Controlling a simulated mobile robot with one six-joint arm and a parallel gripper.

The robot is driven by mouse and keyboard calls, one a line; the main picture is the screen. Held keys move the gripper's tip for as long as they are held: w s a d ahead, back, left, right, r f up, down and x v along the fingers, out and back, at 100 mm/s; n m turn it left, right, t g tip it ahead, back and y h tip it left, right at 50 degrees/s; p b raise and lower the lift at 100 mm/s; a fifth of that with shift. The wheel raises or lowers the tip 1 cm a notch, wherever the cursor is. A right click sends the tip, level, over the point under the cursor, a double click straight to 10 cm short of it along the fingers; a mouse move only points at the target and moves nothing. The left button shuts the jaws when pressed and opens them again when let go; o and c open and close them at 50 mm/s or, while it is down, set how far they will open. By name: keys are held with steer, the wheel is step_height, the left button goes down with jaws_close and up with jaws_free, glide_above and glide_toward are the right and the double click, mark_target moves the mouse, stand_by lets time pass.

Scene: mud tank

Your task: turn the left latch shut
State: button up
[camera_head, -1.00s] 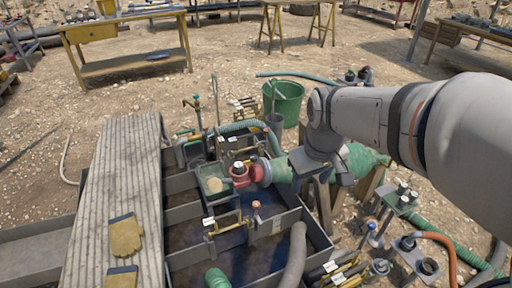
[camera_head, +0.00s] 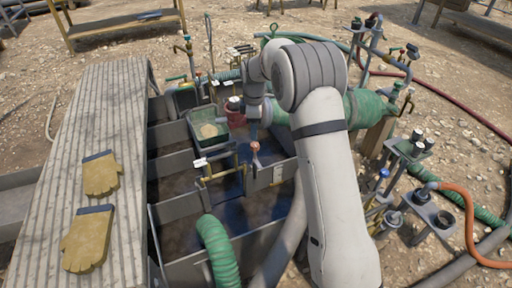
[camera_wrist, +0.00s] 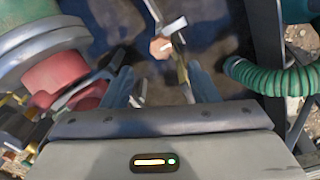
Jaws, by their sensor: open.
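A small upright handle with a copper-coloured round knob (camera_head: 255,147) stands on a divider of the mud tank (camera_head: 180,210). In the wrist view the knob (camera_wrist: 160,47) lies just beyond my fingertips, beside a white tag (camera_wrist: 174,26). A yellow bar (camera_head: 220,173) with white tags runs left of the handle. I cannot tell for certain which part is the left latch or how far it is turned. My gripper (camera_wrist: 162,85) is open, with nothing seen between its fingers; in the head view it is partly hidden, above and behind the knob.
A red coupling (camera_wrist: 62,80) and green pipe are close on the left in the wrist view. A green ribbed hose (camera_wrist: 265,75) is on the right. In the head view, a plank walkway (camera_head: 95,140) carries two yellow gloves (camera_head: 100,173). A pump stand (camera_head: 412,150) is at right.

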mark_target(255, 144)
step_height(255, 144, down, 7)
steer(key=shift+f+b, duration=0.1)
steer(key=shift+b, duration=1)
steer(key=c, duration=0.9)
steer(key=shift+d, duration=0.15)
steer(key=shift+c, duration=0.4)
